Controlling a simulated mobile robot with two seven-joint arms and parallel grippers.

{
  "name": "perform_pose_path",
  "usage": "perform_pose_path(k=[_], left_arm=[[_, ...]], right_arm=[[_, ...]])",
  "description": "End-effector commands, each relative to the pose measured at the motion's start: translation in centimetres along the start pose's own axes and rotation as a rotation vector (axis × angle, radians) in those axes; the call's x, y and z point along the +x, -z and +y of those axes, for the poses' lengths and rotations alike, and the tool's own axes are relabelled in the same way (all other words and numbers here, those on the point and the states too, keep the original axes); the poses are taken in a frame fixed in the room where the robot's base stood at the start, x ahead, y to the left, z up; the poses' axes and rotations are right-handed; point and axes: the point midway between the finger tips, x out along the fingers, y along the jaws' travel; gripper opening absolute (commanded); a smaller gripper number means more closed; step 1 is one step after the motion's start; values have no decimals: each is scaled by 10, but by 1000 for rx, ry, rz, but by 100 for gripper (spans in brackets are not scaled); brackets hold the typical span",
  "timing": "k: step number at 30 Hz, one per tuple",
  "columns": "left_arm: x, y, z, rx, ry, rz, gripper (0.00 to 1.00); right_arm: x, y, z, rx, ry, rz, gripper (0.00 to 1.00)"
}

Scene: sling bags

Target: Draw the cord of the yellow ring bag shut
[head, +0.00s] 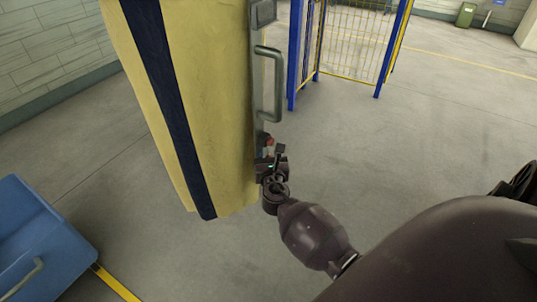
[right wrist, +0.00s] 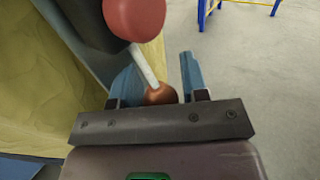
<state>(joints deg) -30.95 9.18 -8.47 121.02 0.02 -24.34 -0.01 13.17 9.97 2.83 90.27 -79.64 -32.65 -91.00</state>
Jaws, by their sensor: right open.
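The yellow bag (head: 205,100) hangs at the upper left of the head view, with a dark blue stripe down it. Its yellow cloth also fills the left of the right wrist view (right wrist: 45,85). A thick red knob (right wrist: 135,16) with a short white cord (right wrist: 143,64) and an orange-brown ball (right wrist: 160,94) shows in the right wrist view. My right gripper (head: 270,152) is beside the bag's lower right edge. Its jaws (right wrist: 157,68) are open, with cord and ball appearing between the fingers; contact is unclear. No ring is clearly visible. My left gripper is not in view.
A grey upright post with a handle (head: 273,85) runs along the bag's right edge, close above my right gripper. A blue bin (head: 40,240) stands at the lower left. A blue and yellow mesh fence (head: 350,45) stands behind. The floor to the right is clear.

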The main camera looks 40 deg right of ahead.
Motion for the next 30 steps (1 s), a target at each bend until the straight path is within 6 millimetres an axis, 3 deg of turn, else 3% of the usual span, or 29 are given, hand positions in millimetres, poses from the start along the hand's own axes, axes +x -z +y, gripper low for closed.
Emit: perform_pose_path(k=[2,10,17,30], left_arm=[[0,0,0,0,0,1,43],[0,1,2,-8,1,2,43],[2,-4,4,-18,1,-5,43],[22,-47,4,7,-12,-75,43]], right_arm=[[0,0,0,0,0,0,41],[0,0,0,0,0,0,1],[-1,6,0,-2,0,2,0],[-4,84,-2,-10,-1,18,0]])
